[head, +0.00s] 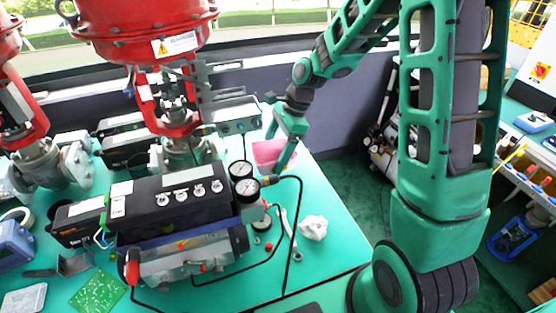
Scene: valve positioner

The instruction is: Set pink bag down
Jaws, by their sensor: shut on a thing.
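The pink bag (268,152) is at the far right part of the green table, beside the pressure gauges. My gripper (284,150) is shut on the pink bag, with its green fingers pointing down. The fingers cover the bag's right side. I cannot tell whether the bag touches the table or hangs just above it.
The valve positioner (172,197) with its gauges (247,187) stands left of the bag. A black hose, a wrench (292,236) and a crumpled white rag (314,227) lie in front. Some green tabletop (330,185) right of the bag is clear; the table's right edge is close.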

